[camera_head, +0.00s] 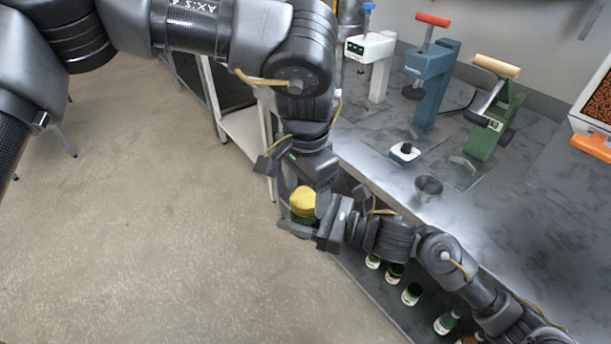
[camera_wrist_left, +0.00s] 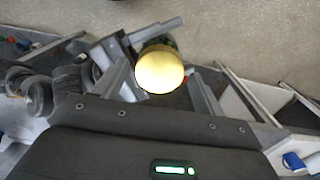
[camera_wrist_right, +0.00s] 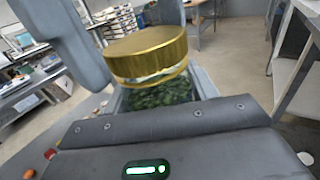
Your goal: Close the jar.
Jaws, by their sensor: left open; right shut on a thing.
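A jar with dark green contents (camera_wrist_right: 160,95) is held by my right gripper (camera_head: 306,222), below the left one in the head view. A round gold-yellow lid (camera_head: 302,197) sits on top of the jar. In the right wrist view the lid (camera_wrist_right: 147,52) has a pale band under its edge; whether it is fully seated I cannot tell. My left gripper (camera_wrist_left: 162,88) is open above the jar, with the lid (camera_wrist_left: 160,70) between its fingers and visible gaps at both sides. The lower jar is mostly hidden by the grippers.
The grey worktop (camera_head: 390,175) at right carries a white press, a blue press (camera_head: 430,75), a green press (camera_head: 495,120) and a small dark funnel (camera_head: 428,187). Several bottles (camera_head: 411,293) stand on a lower shelf. Open floor (camera_head: 150,220) lies to the left.

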